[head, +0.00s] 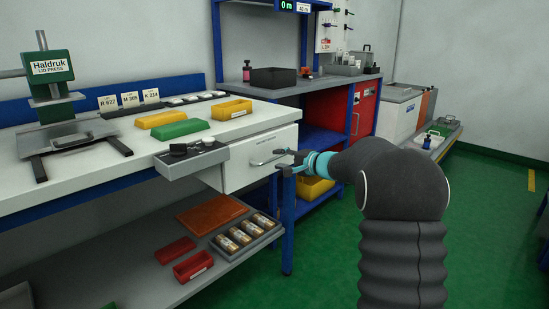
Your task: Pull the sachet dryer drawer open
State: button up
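A white drawer front (238,174) sits under the right end of the white workbench, with a grey bar handle (262,162) across it. My gripper (282,161) is at the right end of the handle, in front of the drawer front. Its two dark fingers look spread apart, one higher and one lower. Whether they touch the handle or surround it cannot be told. The drawer looks closed, and its inside is not visible.
A grey tray with dark items (190,165) juts out left of the drawer. The lower shelf (135,258) holds red bins and a crate of several cans. A blue table leg (287,225) stands below my gripper. The green floor (320,255) in front is clear.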

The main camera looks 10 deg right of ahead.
aim_at(275, 158)
jog(key=shift+x, duration=1.85)
grip_shut()
